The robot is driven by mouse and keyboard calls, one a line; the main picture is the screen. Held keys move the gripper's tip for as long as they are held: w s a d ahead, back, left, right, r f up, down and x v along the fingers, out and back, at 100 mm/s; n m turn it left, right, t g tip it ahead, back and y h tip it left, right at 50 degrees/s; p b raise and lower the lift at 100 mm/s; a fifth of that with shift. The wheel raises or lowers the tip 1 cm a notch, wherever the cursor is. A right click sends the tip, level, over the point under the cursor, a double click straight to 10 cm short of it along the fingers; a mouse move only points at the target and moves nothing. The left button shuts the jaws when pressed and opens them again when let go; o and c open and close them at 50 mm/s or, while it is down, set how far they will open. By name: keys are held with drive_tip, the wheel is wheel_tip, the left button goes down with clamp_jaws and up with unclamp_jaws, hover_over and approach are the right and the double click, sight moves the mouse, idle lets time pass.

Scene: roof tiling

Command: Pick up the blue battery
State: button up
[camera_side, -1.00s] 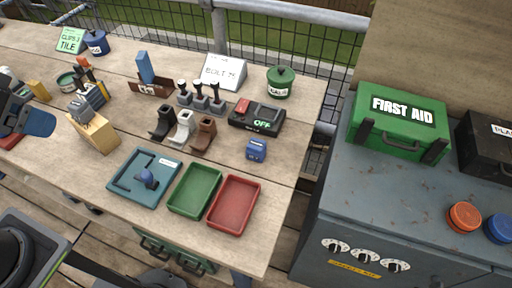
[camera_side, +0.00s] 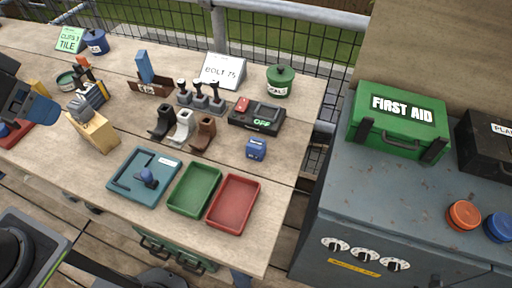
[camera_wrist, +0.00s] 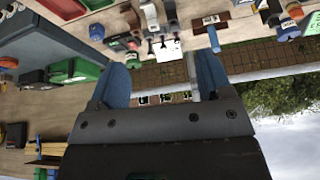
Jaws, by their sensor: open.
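The blue battery (camera_side: 256,149) stands on the wooden table in the side view, in front of the black charger (camera_side: 257,115) whose display reads OFF. In the wrist view I take the small blue block (camera_wrist: 97,32) near the charger (camera_wrist: 121,43) to be this battery; it is small there. My gripper (camera_side: 45,110) is at the far left edge of the side view, well away from the battery, and only partly in frame. In the wrist view my gripper (camera_wrist: 162,84) has its two blue fingers spread apart with nothing between them.
A teal tray (camera_side: 126,190), a green tray (camera_side: 194,208) and a red tray (camera_side: 246,184) lie along the table's front. Small boots, levers and a green pot (camera_side: 280,82) stand behind. A grey cabinet with a first aid box (camera_side: 400,121) is at right.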

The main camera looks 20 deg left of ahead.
drive_tip(key=w+d+r+m+g, duration=0.2)
drive_tip(key=w+d+m, duration=0.4)
drive_tip(key=w, duration=0.5)
drive_tip(key=m+g, duration=0.3)
drive_tip(key=m, duration=0.7)
hover_over(256, 142)
wheel_tip(256, 142, down, 15)
drive_tip(key=shift+m, duration=0.5)
wheel_tip(256, 142, down, 9)
drive_tip(key=shift+d, duration=0.1)
drive_tip(key=shift+f, duration=3.15)
drive_tip(key=shift+r, duration=0.1)
drive_tip(key=c, duration=1.1)
drive_tip(key=shift+c, duration=0.2)
